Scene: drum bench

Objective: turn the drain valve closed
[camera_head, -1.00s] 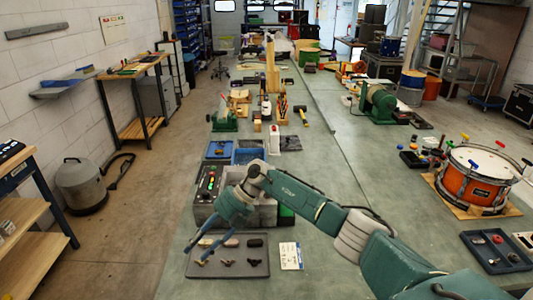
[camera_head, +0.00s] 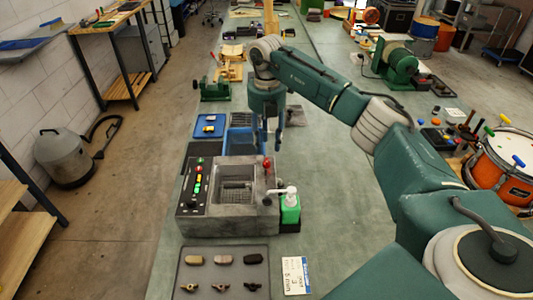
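A grey sink unit (camera_head: 228,221) with a small basin (camera_head: 237,190) stands on the bench. A red-topped knob (camera_head: 267,164) rises at its right rear, and a small dark fitting (camera_head: 268,199) sits at its right front. I cannot tell for certain which of these is the drain valve or how it is turned. My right gripper (camera_head: 271,147) hangs fingers down, just behind and above the red knob. Its fingers look apart, with nothing seen between them. Contact with the knob cannot be made out. My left gripper is not in view.
A green bottle with a white pump (camera_head: 290,211) stands right of the sink. A grey tray (camera_head: 225,272) with several small parts and a card (camera_head: 296,275) lie in front. Blue trays (camera_head: 209,126) are behind. The orange drum (camera_head: 502,174) stands far right.

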